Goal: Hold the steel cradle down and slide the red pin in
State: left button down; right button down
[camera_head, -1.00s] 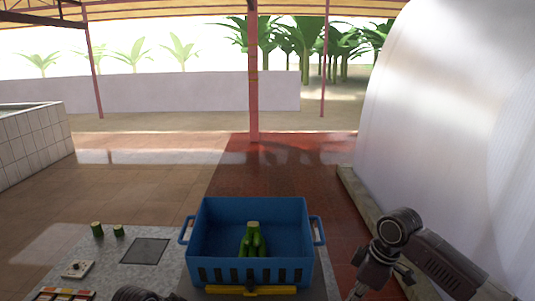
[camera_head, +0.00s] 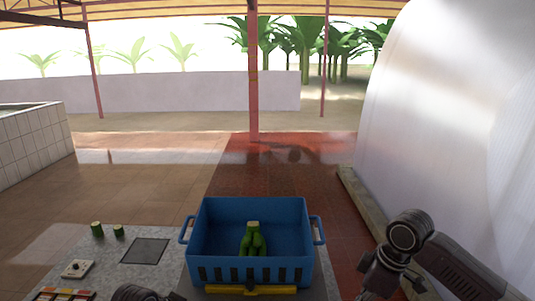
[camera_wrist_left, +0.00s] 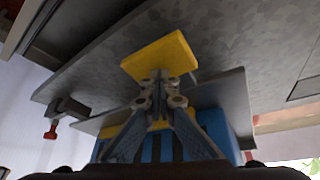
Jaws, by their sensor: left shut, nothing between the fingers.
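My left gripper (camera_wrist_left: 160,85) is shut and empty in the left wrist view, its fingertips against or just in front of a yellow plate (camera_wrist_left: 160,55); I cannot tell if they touch. A small red piece (camera_wrist_left: 50,133), probably the red pin, shows at the left by a dark bracket (camera_wrist_left: 68,108). A grey metal plate (camera_wrist_left: 226,90), perhaps part of the steel cradle, lies behind the fingers. In the head view a yellow bar (camera_head: 250,291) lies along the front of the blue crate (camera_head: 205,238). My right arm comes in at the lower right; its gripper is out of frame.
Green bananas (camera_head: 253,240) lie in the crate. On the grey worktop (camera_head: 105,255) at left are two green stem pieces (camera_head: 96,230), a dark square plate (camera_head: 145,251), a small white box (camera_head: 77,269) and coloured strips (camera_head: 62,294). A large pale cylinder (camera_head: 455,130) stands at right.

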pick_arm(q)
notch_tip(320, 180, up, 9)
jog(key=shift+f, duration=0.15)
dwell(1.0)
